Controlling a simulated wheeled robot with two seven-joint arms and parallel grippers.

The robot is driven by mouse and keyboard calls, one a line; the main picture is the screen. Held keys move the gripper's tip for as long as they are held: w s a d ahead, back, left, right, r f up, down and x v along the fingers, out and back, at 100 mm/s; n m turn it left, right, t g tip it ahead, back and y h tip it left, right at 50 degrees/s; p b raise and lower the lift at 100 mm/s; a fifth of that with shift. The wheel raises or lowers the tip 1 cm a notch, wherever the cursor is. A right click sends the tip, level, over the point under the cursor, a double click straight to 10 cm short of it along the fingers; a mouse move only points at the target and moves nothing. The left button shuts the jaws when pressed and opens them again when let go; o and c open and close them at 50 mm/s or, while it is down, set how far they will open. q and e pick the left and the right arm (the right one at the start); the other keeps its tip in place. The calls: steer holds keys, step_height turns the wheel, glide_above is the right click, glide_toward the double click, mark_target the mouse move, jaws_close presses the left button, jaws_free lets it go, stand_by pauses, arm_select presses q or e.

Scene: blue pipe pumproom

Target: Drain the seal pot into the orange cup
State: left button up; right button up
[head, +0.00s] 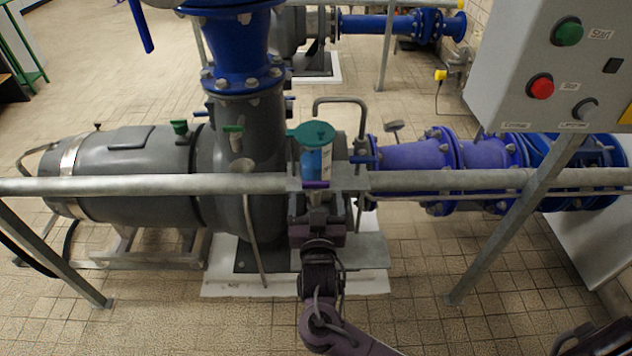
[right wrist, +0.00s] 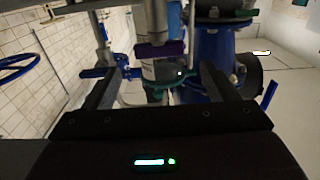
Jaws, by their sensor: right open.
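I see no orange cup. My left gripper is not in view.
The horizontal grey rail (head: 130,185) crosses in front of the pump (head: 135,160), with slanted posts. Blue pipework (head: 415,158) runs to the right. A control box (head: 550,60) with green and red buttons hangs at upper right. The tiled floor in front is mostly clear.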

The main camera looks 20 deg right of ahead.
mark_target(316, 184)
steer(key=x, duration=0.6)
steer(key=shift+w+f, duration=0.1)
steer(key=shift+c, duration=0.3)
steer(key=c, duration=0.9)
